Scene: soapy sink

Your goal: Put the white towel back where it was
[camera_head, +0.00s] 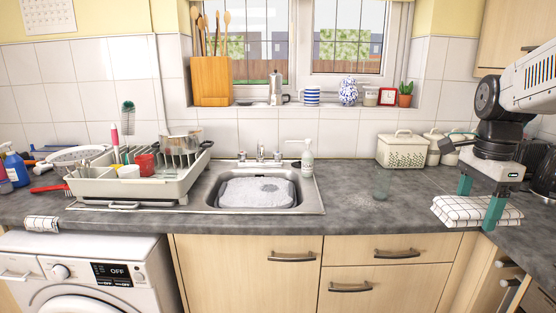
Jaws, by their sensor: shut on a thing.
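The white towel (465,210), with a dark check pattern, is folded flat at the right end of the grey counter, near its front edge. My gripper (481,203) comes down over the towel from the right. Its teal fingers straddle the towel, one at the far side and one at the near side, and are shut on it. Whether the towel touches the counter or is slightly lifted, I cannot tell. A smaller checked cloth (41,224) hangs over the counter's front edge at the far left.
A sink (308,200) full of suds is in the middle. A dish rack (90,190) stands left of it. A clear glass (382,184) and a cream bread bin (400,150) stand left of my gripper. The counter (350,217) between sink and towel is mostly clear.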

